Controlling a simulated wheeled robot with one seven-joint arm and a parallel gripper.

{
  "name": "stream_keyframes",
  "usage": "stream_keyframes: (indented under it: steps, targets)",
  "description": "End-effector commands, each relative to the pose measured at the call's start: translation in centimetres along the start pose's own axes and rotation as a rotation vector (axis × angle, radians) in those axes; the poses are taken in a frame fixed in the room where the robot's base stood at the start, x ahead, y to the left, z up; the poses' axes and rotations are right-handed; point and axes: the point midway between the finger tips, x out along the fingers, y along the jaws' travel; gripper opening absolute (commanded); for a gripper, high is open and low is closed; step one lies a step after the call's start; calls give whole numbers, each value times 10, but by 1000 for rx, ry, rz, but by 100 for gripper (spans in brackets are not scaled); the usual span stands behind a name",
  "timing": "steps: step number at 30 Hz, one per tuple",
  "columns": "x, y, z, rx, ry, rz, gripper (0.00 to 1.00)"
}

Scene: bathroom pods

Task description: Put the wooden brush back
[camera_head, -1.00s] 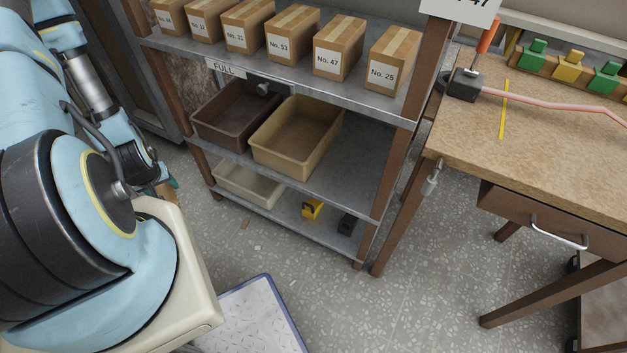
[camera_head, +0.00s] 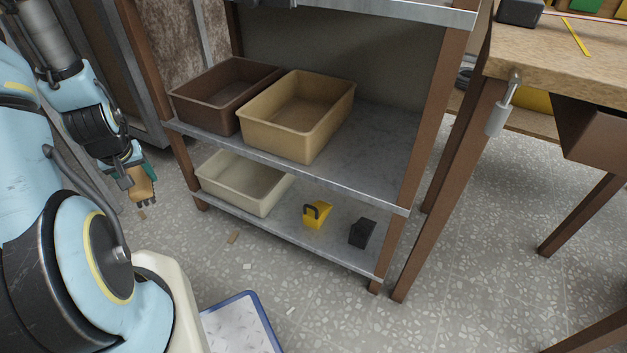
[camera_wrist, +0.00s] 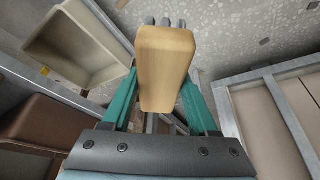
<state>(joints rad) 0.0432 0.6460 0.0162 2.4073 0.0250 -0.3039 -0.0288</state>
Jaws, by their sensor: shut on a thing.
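The wooden brush (camera_wrist: 165,65) is a pale wooden block with dark bristle tufts at its far end in the wrist view. My gripper (camera_wrist: 163,90) has its teal fingers shut on the two sides of the block. In the head view my gripper (camera_head: 138,178) hangs over the floor left of the shelf, with the brush (camera_head: 142,187) pointing down from it. The bristle tips show below the block. The brush is apart from the shelf and the bins.
A metal shelf (camera_head: 385,160) holds a brown bin (camera_head: 190,112) and a tan bin (camera_head: 285,139) on its middle level. Below are a cream bin (camera_head: 232,189), a yellow object (camera_head: 317,214) and a black object (camera_head: 362,233). A workbench (camera_head: 560,60) stands right. Small scraps lie on the floor.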

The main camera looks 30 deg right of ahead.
Motion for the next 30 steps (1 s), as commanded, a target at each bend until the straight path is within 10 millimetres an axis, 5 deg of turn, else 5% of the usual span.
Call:
stream_keyframes:
  steps: [1,5,9,20,30]
  targets:
    - [17,4,6,9,5,2,0]
    - [25,20,11,40,5,12,0]
    - [28,58,18,115,5,37,0]
    - [-15,185,50,378,5,135,0]
    - [-70,297,122,644,9,251,0]
